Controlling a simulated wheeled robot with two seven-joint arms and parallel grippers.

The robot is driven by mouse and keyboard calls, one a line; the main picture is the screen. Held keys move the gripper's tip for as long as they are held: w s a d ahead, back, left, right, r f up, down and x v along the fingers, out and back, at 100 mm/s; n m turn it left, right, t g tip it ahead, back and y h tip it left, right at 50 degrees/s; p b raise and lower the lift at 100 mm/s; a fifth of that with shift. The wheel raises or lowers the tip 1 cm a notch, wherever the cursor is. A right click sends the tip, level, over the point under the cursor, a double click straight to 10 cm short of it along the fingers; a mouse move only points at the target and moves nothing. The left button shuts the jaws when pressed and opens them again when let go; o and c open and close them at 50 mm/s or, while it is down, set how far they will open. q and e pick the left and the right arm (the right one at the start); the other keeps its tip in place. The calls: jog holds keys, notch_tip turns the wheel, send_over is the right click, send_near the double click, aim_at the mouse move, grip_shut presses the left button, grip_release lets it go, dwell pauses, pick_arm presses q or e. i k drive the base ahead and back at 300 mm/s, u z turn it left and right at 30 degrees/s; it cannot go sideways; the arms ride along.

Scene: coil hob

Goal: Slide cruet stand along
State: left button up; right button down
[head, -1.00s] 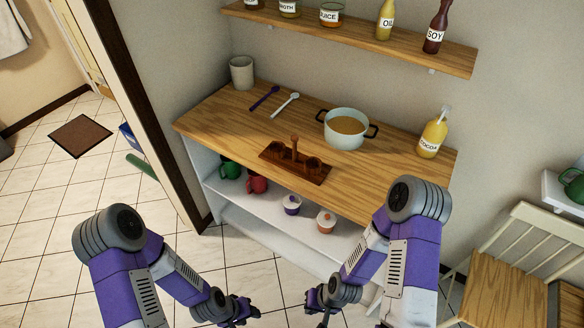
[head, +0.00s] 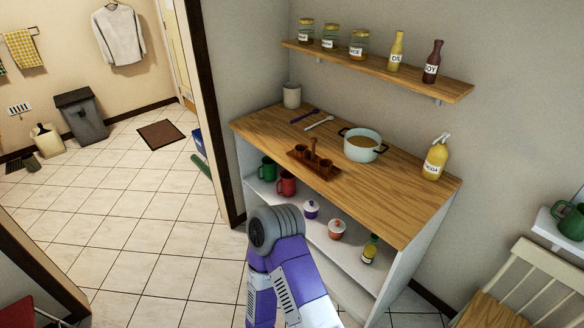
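The cruet stand (head: 314,164) is a dark brown wooden tray with a raised central handle and small cups. It sits upright on the wooden counter top (head: 400,205), near its front edge and left of the pale pot (head: 362,147). No gripper touches it in view. Neither gripper shows in the head view; only one purple arm of mine, with a grey joint, rises at the bottom middle and hides part of the lower shelves.
A purple and a white spoon (head: 320,123) lie behind the stand, near a cup (head: 291,96). Jars and bottles line the wall shelf (head: 380,68). A chair (head: 515,290) is at right.

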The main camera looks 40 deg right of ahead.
aim_at(324, 169)
jog(key=z, duration=0.1)
jog(key=i, duration=1.25)
jog(key=z, duration=1.25)
jog(key=i, duration=0.95)
jog(key=z, duration=1.1)
